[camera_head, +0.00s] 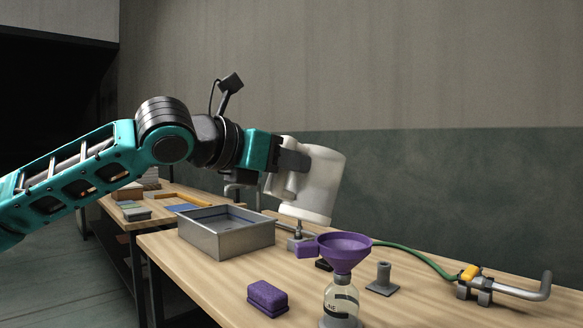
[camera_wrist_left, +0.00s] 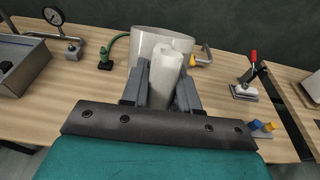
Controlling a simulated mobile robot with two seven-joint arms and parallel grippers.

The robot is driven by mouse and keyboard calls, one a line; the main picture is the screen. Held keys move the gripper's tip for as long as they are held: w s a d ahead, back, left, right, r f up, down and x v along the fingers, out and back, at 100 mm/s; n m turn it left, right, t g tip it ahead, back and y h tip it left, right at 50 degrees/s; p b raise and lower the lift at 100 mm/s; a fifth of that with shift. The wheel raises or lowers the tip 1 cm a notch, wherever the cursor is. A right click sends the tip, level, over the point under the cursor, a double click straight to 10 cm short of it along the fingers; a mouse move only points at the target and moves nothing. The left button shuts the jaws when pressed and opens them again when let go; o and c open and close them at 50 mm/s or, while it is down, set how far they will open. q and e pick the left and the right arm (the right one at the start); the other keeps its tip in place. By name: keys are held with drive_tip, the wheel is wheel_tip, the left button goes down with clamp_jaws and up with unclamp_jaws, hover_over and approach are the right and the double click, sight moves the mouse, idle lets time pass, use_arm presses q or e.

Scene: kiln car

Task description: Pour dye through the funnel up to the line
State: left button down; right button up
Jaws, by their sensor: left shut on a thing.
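My left gripper (camera_head: 292,163) is shut on the handle of a white jug (camera_head: 320,183) and holds it above the bench. The jug leans, its top to the right. In the left wrist view the gripper (camera_wrist_left: 164,92) has its fingers on both sides of the handle, in front of the jug body (camera_wrist_left: 148,40). A purple funnel (camera_head: 343,249) sits in the mouth of a clear bottle (camera_head: 341,298) with a dark-marked label. The jug is above and left of the funnel in the picture. No stream shows. The dye inside the jug is hidden. My right gripper is not in view.
A grey metal tray (camera_head: 228,234) stands on the wooden bench left of the bottle. A purple block (camera_head: 267,297) and a grey flanged piece (camera_head: 382,277) flank the bottle. A green hose (camera_head: 420,256) runs to a clamped pipe (camera_head: 515,291). A red-handled clamp (camera_wrist_left: 246,88) stands at right.

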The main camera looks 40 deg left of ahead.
use_arm(q)
wheel_tip(320, 180, down, 3)
drive_tip(key=b, duration=0.2)
drive_tip(key=shift+s+r+b, duration=0.1)
drive_tip(key=shift+r+b, duration=0.05)
drive_tip(key=shift+b, duration=0.15)
drive_tip(key=shift+f+b, duration=0.65)
drive_tip(key=shift+f, duration=0.05)
wheel_tip(320, 180, up, 2)
drive_tip(key=p, duration=0.4)
drive_tip(key=r+g+p, duration=0.1)
drive_tip(key=p, duration=0.1)
drive_tip(key=shift+w, duration=0.2)
drive_tip(key=shift+w+g+p, duration=0.1)
drive_tip(key=shift+g+p, duration=0.3)
drive_tip(key=shift+p, duration=0.4)
drive_tip(key=r+p, duration=0.1)
drive_tip(key=p, duration=0.2)
drive_tip(key=shift+w+g+p, duration=0.1)
drive_tip(key=shift+g+p, duration=0.2)
drive_tip(key=shift+g, duration=0.1)
drive_tip(key=shift+p, duration=0.35)
drive_tip(key=shift+f+b, duration=0.2)
drive_tip(key=shift+b, duration=0.1)
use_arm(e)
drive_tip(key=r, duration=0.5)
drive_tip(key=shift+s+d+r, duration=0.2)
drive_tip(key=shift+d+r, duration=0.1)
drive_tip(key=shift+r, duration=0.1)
